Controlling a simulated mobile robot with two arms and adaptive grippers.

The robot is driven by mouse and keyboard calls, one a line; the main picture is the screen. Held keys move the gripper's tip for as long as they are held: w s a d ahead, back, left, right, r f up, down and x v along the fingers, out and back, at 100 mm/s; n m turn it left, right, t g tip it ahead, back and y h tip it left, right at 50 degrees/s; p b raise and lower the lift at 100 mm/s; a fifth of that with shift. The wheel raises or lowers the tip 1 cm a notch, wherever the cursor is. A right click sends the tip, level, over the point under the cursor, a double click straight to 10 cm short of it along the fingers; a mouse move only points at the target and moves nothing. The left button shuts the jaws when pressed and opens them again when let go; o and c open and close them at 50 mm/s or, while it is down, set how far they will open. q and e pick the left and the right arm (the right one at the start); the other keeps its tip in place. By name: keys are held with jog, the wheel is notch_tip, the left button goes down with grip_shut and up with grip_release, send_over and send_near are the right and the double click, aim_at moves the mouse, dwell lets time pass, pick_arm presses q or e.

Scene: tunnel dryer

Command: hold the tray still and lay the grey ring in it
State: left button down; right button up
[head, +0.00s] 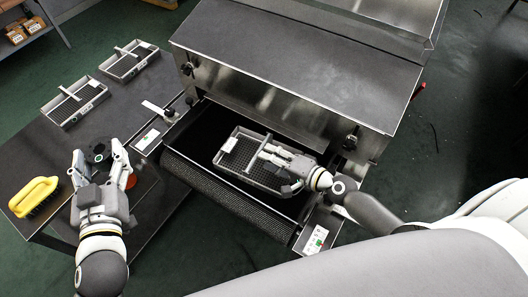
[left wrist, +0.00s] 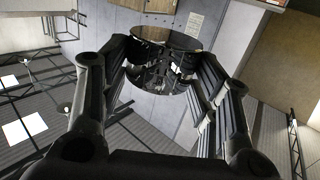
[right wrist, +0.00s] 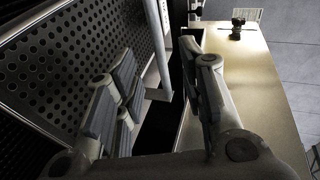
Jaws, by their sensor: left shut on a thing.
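The grey ring (head: 99,152) looks dark and is held between the fingers of my left gripper (head: 100,158), above the dark table at left. In the left wrist view it is a dark, shiny round piece (left wrist: 166,62) between the fingers. The tray (head: 228,160), a pale-rimmed box with a mesh floor and an upright bar, sits on the dryer's belt in the middle. My right gripper (head: 268,155) is over its right part, fingers spread near the bar. In the right wrist view the bar (right wrist: 156,45) stands beyond the open fingers; contact is unclear.
Two similar trays (head: 76,103) (head: 129,62) stand on the table's far part. A yellow-handled brush (head: 36,195) lies at its left edge. The steel dryer hood (head: 290,65) rises behind the belt.

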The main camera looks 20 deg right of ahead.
jog(key=shift+x, duration=1.75)
jog(key=shift+c, duration=0.5)
grip_shut()
jog(key=shift+s+f, duration=0.1)
jog(key=shift+f, duration=0.05)
dwell(0.5)
